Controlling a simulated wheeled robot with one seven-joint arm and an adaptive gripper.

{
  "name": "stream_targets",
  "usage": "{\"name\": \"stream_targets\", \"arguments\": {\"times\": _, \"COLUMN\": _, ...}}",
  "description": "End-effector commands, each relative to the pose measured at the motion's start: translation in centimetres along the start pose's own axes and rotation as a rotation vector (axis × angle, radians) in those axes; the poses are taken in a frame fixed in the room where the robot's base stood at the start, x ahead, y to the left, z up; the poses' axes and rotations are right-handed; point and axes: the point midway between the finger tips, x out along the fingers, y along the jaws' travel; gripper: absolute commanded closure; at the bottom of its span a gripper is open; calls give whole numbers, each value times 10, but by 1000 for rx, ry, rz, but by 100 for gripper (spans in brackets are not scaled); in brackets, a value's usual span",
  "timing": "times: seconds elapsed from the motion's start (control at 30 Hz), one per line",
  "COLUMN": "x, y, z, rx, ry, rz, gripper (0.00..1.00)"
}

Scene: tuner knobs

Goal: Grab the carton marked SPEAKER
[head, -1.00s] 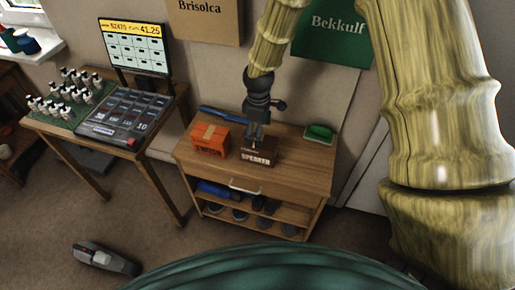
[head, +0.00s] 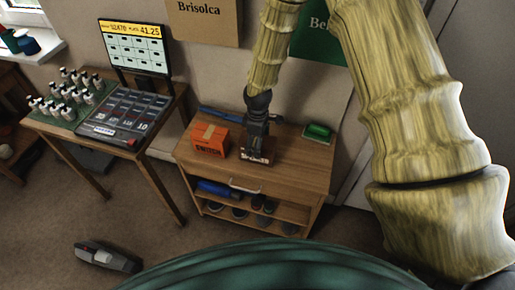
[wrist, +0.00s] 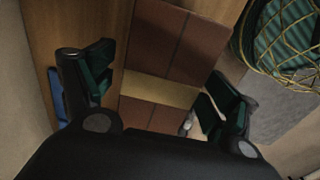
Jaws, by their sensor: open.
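The SPEAKER carton (head: 258,161) is a small dark brown box on top of the wooden cabinet. In the head view my gripper hides most of it. In the wrist view the carton (wrist: 180,45) shows its brown top with a tan tape strip across it. My gripper (head: 257,152) points down over the carton. In the wrist view the fingers of my gripper (wrist: 162,80) are open, one on each side of the carton. I cannot tell whether either finger touches it.
An orange carton (head: 210,140) stands just left on the same cabinet (head: 300,165). A blue object (head: 222,117) lies behind it, and a green-topped item (head: 318,131) sits at the back right. A desk with a cash register (head: 122,110) stands further left.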

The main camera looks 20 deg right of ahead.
Motion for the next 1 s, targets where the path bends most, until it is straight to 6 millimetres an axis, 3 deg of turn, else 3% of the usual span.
{"name": "stream_targets", "arguments": {"times": 0.07, "x": 0, "y": 0, "z": 0, "rx": 0, "ry": 0, "rz": 0, "gripper": 12}}
{"name": "stream_targets", "arguments": {"times": 0.37, "x": 0, "y": 0, "z": 0, "rx": 0, "ry": 0, "rz": 0, "gripper": 63}}
{"name": "stream_targets", "arguments": {"times": 0.73, "x": -3, "y": 0, "z": 0, "rx": 1, "ry": 1, "rz": 1, "gripper": 63}}
{"name": "stream_targets", "arguments": {"times": 1.0, "x": -27, "y": 1, "z": 0, "rx": 2, "ry": 2, "rz": 2, "gripper": 63}}
